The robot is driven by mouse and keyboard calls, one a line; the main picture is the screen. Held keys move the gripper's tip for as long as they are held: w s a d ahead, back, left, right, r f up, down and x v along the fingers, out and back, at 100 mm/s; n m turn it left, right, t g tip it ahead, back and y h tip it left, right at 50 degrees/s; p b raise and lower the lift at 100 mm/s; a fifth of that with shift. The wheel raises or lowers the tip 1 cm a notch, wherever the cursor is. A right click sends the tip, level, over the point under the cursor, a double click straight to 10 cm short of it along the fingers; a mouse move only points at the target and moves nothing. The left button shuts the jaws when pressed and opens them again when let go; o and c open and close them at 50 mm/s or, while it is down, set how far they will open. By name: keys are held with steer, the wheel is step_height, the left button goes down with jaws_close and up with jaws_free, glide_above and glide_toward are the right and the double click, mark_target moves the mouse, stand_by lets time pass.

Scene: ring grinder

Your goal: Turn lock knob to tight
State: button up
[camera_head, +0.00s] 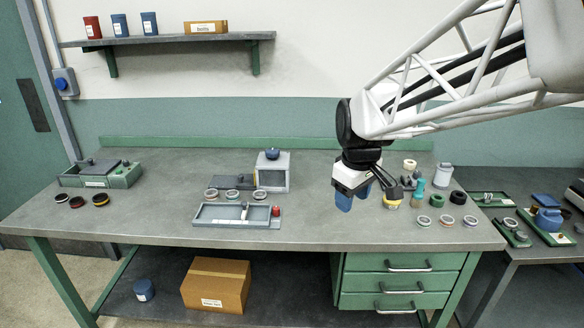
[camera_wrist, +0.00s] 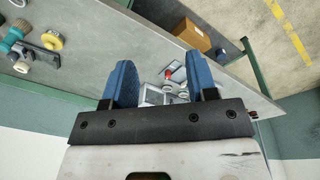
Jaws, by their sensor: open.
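My gripper (camera_head: 353,196) hangs above the workbench right of its middle, its two blue fingers pointing down. In the wrist view my gripper (camera_wrist: 162,78) is open with nothing held between the fingers. No knob is marked as the lock knob. A dark blue knob (camera_head: 272,153) sits on top of a grey box (camera_head: 273,176), left of my gripper and apart from it. A small red knob (camera_head: 276,211) stands at the right end of a low grey tray (camera_head: 210,218). It also shows far beyond the fingers in the wrist view (camera_wrist: 168,74). Knob settings are too small to read.
Several rings lie behind the tray and at the bench's right. A green fixture (camera_head: 122,177) is far left, and a side table (camera_head: 529,220) holds more devices. Bench surface between tray and gripper is clear.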

steer(key=w+a+f+n, duration=0.2)
steer(key=w+a+n, duration=0.15)
steer(key=w, duration=0.35)
steer(key=w+a+f+n, duration=0.2)
steer(key=w+a+f, duration=0.1)
steer(key=w+a, duration=0.3)
steer(key=n+g, duration=0.2)
steer(key=n, duration=0.4)
glide_above(276, 208)
steer(key=f, duration=1)
steer(key=shift+s+d+f, duration=0.1)
steer(key=shift+s+d, duration=0.1)
steer(key=shift+d, duration=0.05)
steer(key=shift+w+a+f, duration=0.2)
steer(key=shift+a+f, duration=0.1)
steer(key=shift+f, duration=3.85)
steer(key=c, duration=0.9)
steer(key=shift+c, duration=0.2)
